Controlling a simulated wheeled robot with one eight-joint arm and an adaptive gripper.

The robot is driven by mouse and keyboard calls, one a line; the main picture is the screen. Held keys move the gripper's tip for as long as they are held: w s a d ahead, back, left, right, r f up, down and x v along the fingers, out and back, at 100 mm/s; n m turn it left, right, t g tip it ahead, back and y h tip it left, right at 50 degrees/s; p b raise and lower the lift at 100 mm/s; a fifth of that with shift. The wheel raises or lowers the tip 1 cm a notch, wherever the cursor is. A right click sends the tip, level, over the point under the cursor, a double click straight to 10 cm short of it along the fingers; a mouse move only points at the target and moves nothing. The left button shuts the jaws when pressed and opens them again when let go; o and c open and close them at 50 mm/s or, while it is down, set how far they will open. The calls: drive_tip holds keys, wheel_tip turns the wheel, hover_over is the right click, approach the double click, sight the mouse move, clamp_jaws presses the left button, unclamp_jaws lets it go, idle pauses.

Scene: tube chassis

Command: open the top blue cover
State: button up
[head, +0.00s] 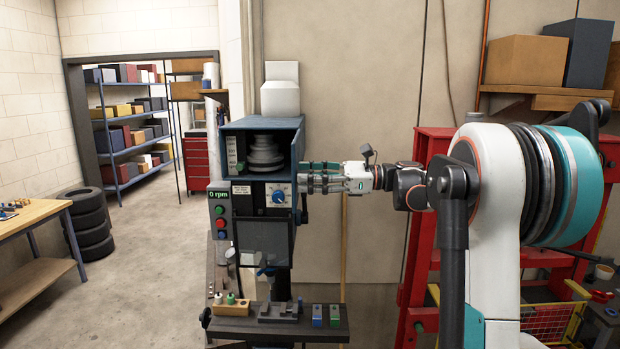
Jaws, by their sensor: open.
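The drill press head has a blue cover (262,123) at its top, like a box with a flat top and side walls. Its front side is open, and a grey stepped pulley (264,152) shows inside. I cannot tell whether the cover is shut or partly raised. My gripper (304,178) is open and points left at the right edge of the press head, near the lower right corner of the cover. Its fingers overlap that edge in the head view. I cannot tell whether they touch it. I see nothing held between them.
Below the cover are a dial (279,196), a control panel with buttons (220,215) and a clear guard (264,240). The press table (280,325) holds small parts. A white motor housing (280,92) stands behind the cover. A red rack (428,160) stands behind my arm.

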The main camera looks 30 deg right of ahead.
drive_tip(key=v, duration=1.2)
idle(0.3)
